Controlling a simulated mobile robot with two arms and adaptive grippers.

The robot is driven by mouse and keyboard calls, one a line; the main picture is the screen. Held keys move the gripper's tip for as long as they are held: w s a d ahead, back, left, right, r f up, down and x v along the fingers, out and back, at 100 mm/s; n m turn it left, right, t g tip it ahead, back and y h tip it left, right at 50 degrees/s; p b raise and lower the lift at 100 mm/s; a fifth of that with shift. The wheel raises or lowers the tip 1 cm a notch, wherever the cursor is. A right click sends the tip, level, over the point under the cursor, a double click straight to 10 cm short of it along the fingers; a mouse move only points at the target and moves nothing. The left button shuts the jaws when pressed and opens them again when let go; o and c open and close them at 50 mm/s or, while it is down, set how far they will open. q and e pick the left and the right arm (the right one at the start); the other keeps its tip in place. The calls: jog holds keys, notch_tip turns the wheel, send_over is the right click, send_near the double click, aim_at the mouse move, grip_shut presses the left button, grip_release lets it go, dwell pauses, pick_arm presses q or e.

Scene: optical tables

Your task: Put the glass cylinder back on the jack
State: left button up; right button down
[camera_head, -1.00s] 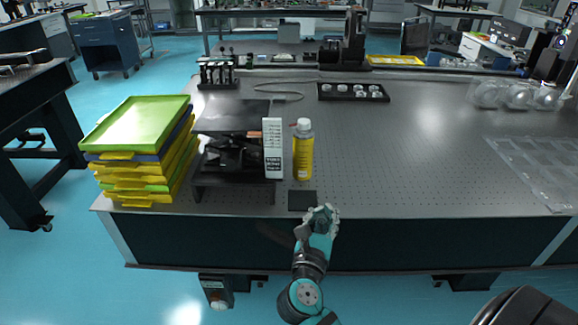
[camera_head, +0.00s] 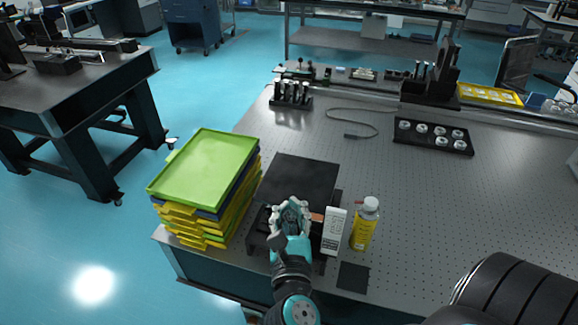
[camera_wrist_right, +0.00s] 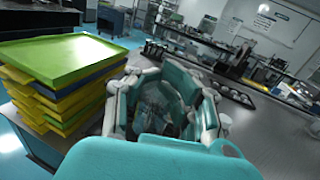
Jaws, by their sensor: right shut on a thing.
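My right gripper (camera_head: 290,212) is over the front of a black raised stand (camera_head: 305,178) on the table. In the right wrist view its fingers (camera_wrist_right: 165,105) close around a clear, see-through thing that looks like the glass cylinder (camera_wrist_right: 163,112); its ends are hidden by the fingers. Dark parts sit under the stand's flat top, partly behind my gripper; I cannot tell for sure which of them is the jack. My left gripper is in neither view.
A stack of yellow and blue trays with a green one (camera_head: 205,168) on top stands left of the stand. A white box (camera_head: 333,231) and a yellow bottle (camera_head: 363,225) stand close on the right. A dark square pad (camera_head: 353,276) lies in front.

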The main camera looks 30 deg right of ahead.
jog(key=x, duration=0.8)
jog(key=f+p+x, duration=0.1)
jog(key=x, duration=0.3)
jog(key=shift+s+d, duration=0.15)
jog(key=shift+d, duration=0.15)
jog(key=shift+w+d+f, duration=0.1)
jog(key=shift+w+d, duration=0.1)
jog(key=shift+w, duration=0.1)
jog(key=shift+w+d, duration=0.25)
jog(key=shift+w, duration=0.05)
notch_tip(320, 180, down, 4)
jog(key=b, duration=0.3)
jog(key=shift+w+d+b, duration=0.1)
jog(key=shift+w+b, duration=0.05)
jog(key=shift+b, duration=0.2)
jog(key=shift+r, duration=0.2)
